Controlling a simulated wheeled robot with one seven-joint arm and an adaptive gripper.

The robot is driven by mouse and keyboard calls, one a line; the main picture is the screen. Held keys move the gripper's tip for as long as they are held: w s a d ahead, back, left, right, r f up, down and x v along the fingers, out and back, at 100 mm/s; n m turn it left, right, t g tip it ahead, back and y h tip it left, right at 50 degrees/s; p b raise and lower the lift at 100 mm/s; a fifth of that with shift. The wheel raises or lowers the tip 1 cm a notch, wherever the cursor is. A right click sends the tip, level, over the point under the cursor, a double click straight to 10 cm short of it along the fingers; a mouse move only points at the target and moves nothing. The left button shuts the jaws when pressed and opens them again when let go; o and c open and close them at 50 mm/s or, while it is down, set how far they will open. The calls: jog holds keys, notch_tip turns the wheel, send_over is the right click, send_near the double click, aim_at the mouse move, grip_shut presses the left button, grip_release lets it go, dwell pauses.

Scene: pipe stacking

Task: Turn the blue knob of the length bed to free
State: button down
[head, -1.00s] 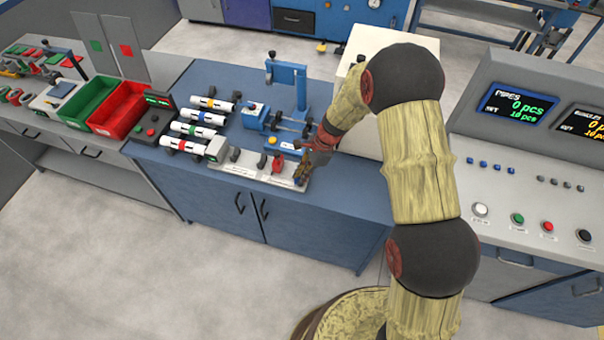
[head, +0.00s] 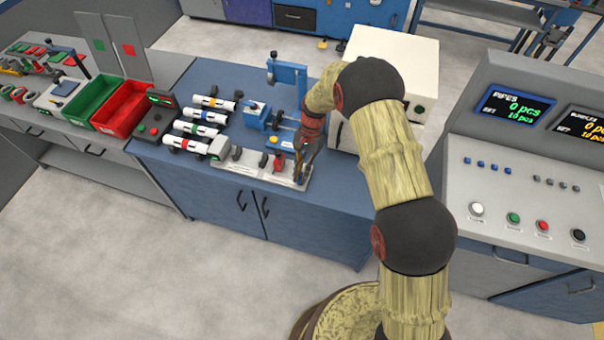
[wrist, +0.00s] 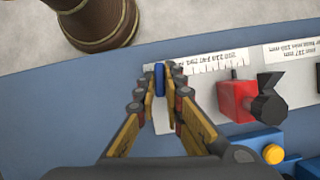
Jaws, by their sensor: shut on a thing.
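The blue knob (wrist: 159,79) shows in the wrist view as a narrow upright blue piece at the end of the length bed. My gripper (wrist: 160,88) is around it, one finger on each side, and is shut on it. The length bed (wrist: 204,68) is a pale plate with a printed scale; it also shows in the head view (head: 236,170) along the front of the blue bench. In the head view my gripper (head: 300,178) points down at the bed's right end and hides the knob there.
A red block with a black knob (wrist: 238,100) stands on the bed beside my gripper. A blue device with a yellow button (wrist: 273,154) is close by. Several white pipes (head: 200,129) lie left on the bench. A white box (head: 390,50) stands behind my arm.

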jog(key=shift+a+n+h, duration=0.1)
jog(key=shift+n+h, duration=0.2)
jog(key=shift+n, duration=0.4)
jog(key=c, duration=2)
grip_release()
jog(key=shift+o, duration=0.5)
jog(key=shift+r, duration=0.1)
jog(key=v, duration=1.1)
jog(key=shift+w+r, duration=0.35)
